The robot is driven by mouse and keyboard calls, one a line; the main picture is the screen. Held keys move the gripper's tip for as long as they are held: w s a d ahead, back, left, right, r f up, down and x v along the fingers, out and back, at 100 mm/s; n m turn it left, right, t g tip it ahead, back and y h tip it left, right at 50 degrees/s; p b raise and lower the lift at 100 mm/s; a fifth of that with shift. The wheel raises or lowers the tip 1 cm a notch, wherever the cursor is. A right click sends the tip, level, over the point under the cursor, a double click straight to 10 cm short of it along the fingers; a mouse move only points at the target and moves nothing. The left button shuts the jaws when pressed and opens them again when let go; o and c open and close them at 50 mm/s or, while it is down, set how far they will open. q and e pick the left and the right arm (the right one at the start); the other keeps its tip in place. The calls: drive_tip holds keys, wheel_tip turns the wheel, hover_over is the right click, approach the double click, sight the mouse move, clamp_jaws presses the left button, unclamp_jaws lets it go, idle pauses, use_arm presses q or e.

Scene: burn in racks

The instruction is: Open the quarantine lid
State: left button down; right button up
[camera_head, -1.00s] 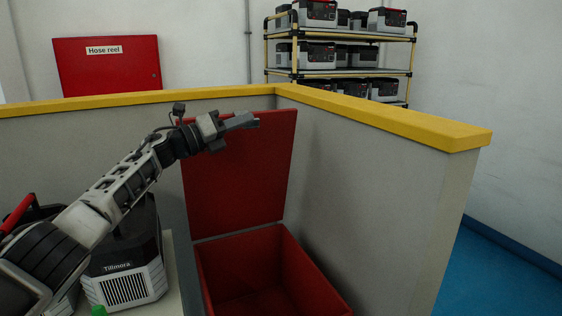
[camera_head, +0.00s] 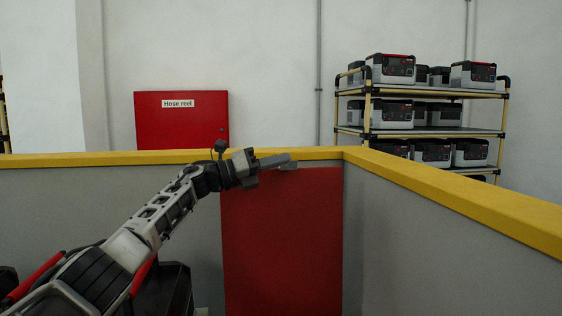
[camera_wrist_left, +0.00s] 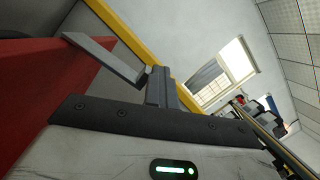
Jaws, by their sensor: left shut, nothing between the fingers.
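The quarantine lid is a flat red panel (camera_head: 282,245) standing upright against the grey partition in the head view. Its lower edge and the red box under it are out of the frame now. The red lid also shows at the left of the left wrist view (camera_wrist_left: 55,80). My left gripper (camera_head: 290,161) is shut and empty, level with the lid's top edge and in front of the yellow rail. I cannot tell whether it touches the lid. My right gripper is not in view.
A grey partition with a yellow top rail (camera_head: 470,213) encloses the corner. Beyond it are a rack with several power units (camera_head: 420,127) and a red hose reel cabinet (camera_head: 181,122) on the wall. A dark unit (camera_head: 172,290) stands at lower left.

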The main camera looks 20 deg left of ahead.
use_arm(q)
drive_tip(key=shift+f, duration=0.45)
